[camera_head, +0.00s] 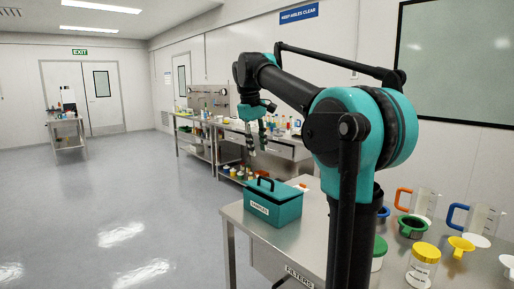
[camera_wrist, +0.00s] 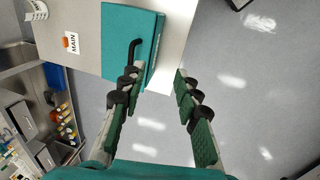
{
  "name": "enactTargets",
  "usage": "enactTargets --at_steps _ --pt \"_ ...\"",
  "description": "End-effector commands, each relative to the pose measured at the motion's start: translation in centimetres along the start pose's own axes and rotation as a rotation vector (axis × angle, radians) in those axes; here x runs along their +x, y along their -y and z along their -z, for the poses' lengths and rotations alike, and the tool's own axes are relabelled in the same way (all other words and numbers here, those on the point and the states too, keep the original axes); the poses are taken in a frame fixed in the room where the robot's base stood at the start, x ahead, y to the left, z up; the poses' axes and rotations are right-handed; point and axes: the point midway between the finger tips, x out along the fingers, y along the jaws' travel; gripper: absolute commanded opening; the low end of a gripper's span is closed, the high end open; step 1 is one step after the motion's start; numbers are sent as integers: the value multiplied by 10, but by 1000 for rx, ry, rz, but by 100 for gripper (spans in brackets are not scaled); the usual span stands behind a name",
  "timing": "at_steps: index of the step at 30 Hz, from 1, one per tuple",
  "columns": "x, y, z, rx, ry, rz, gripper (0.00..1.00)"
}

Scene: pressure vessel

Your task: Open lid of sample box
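The sample box (camera_head: 273,207) is teal with a black handle on its lid and a white label reading "SAMPLES". It stands with its lid closed on the near metal table in the head view. In the wrist view the teal box (camera_wrist: 119,40) is at the top, left of centre, with the black handle (camera_wrist: 134,47) near its right side. My gripper (camera_head: 257,150) hangs above and beyond the box in the head view. In the wrist view my gripper (camera_wrist: 155,76) is open with nothing between its fingers. The handle lies outside the fingers, just past the left fingertip.
The metal table (camera_head: 243,218) also holds a yellow-lidded jar (camera_head: 422,268), measuring jugs and funnels at the right. A bench (camera_head: 276,147) with bottles stands behind. The floor (camera_head: 110,215) at left is clear. An orange tag (camera_wrist: 71,41) reading "MAIN" lies near the box.

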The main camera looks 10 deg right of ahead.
Motion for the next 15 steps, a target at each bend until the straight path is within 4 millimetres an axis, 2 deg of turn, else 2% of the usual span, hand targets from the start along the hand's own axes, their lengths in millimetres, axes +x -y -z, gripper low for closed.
enactTargets --at_steps 6,9,11,13,15 --pt "0 0 0 0 0 0 31" --pt "4 0 2 -23 5 -12 19" --pt "11 1 5 -79 16 -39 11" --pt "27 3 12 -199 42 -96 2" --pt "48 6 20 -370 89 -178 0"
